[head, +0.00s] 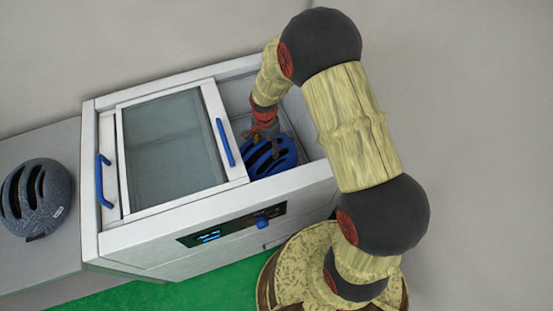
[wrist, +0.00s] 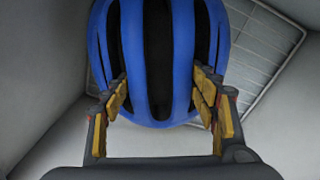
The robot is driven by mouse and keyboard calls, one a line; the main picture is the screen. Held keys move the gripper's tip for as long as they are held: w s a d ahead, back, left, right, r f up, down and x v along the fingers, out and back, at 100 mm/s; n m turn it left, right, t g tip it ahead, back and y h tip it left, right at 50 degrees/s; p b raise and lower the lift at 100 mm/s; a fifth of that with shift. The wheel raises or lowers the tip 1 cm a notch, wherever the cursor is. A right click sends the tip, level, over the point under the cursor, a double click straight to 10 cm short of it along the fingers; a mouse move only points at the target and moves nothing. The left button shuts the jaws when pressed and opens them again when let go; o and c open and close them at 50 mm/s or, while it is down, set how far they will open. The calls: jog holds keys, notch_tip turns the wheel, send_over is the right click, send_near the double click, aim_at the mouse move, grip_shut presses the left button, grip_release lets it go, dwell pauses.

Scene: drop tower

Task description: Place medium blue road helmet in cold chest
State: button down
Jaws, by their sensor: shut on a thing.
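The blue road helmet (head: 270,157) is inside the open right part of the white cold chest (head: 215,227) in the head view. My gripper (head: 262,131) reaches down into the chest and is shut on the helmet. In the wrist view the helmet (wrist: 158,60) fills the upper middle, with my gripper's yellow-padded fingers (wrist: 162,100) at its vents on both sides. A wire rack (wrist: 262,50) shows behind the helmet inside the chest. I cannot tell whether the helmet touches the chest floor.
A sliding glass lid (head: 172,140) with blue handles covers the chest's left part. A dark speckled helmet (head: 36,197) sits on a grey surface (head: 50,150) left of the chest. The chest walls stand close around my gripper. The floor in front is green (head: 165,296).

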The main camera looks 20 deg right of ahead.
notch_tip(320, 180, down, 4)
jog(key=shift+f+b, duration=0.15)
jog(key=shift+b, duration=0.35)
jog(key=s+d+b, duration=0.1)
jog(key=s+d+f+b, duration=0.1)
jog(key=d, duration=0.1)
jog(key=shift+s+d, duration=0.1)
jog(key=shift+s, duration=0.1)
jog(key=shift+f, duration=0.15)
jog(key=c, duration=0.7)
grip_release()
jog(key=shift+o, duration=0.6)
